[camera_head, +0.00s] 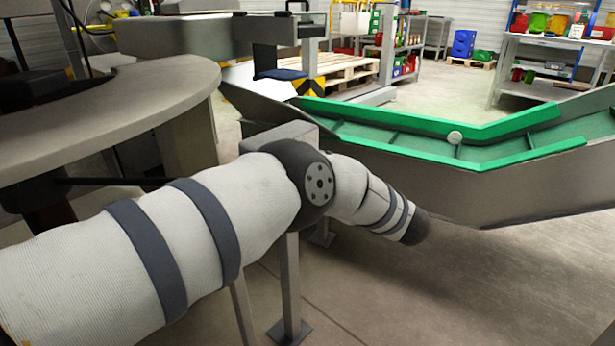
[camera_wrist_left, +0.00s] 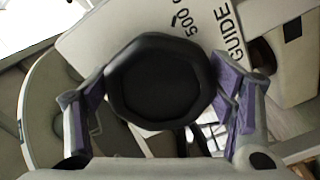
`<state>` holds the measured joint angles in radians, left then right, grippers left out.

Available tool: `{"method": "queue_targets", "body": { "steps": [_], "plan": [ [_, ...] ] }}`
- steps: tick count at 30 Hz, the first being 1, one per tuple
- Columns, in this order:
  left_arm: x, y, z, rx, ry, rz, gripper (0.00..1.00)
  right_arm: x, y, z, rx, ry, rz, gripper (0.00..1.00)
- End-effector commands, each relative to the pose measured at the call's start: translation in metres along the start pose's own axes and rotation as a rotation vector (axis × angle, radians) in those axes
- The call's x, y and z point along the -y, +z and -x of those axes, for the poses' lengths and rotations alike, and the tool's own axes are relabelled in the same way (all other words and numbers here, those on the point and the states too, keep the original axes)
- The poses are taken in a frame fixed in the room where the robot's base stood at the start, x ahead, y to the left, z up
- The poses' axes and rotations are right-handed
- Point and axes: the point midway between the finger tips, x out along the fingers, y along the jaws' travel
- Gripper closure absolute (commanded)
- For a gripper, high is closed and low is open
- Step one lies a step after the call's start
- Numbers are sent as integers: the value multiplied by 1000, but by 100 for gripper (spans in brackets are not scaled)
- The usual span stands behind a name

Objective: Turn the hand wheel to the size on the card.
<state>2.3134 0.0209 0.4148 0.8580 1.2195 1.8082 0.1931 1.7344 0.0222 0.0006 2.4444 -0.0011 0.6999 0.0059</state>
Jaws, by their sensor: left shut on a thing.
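In the left wrist view, a black, faceted, round hand wheel (camera_wrist_left: 155,78) fills the middle. My left gripper (camera_wrist_left: 161,92) is shut on it, with the purple-padded fingers on its left and right sides. Behind the wheel is a pale plate (camera_wrist_left: 105,38) with black print, tilted in the picture. I can read "500", part of a further letter, and "GUIDE". The wheel hides part of the print. I cannot make out a separate size card. In the head view my left arm comes in from the left, but its gripper and the wheel are hidden. My right gripper is not in view.
In the head view a grey round table (camera_head: 165,85) stands at the left. A steel trough with a green-edged belt (camera_head: 400,140) crosses the right side, behind my arm. Pallets (camera_head: 340,70) and shelves (camera_head: 550,65) stand farther back. Open floor (camera_head: 460,90) lies between.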

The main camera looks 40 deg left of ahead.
Motion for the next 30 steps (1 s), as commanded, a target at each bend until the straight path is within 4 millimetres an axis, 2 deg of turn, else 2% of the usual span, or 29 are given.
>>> {"method": "queue_targets", "body": {
  "steps": [30],
  "plan": [
    [7, -4, 0, 0, -4, -966, 52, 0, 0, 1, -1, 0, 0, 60]
  ]
}}
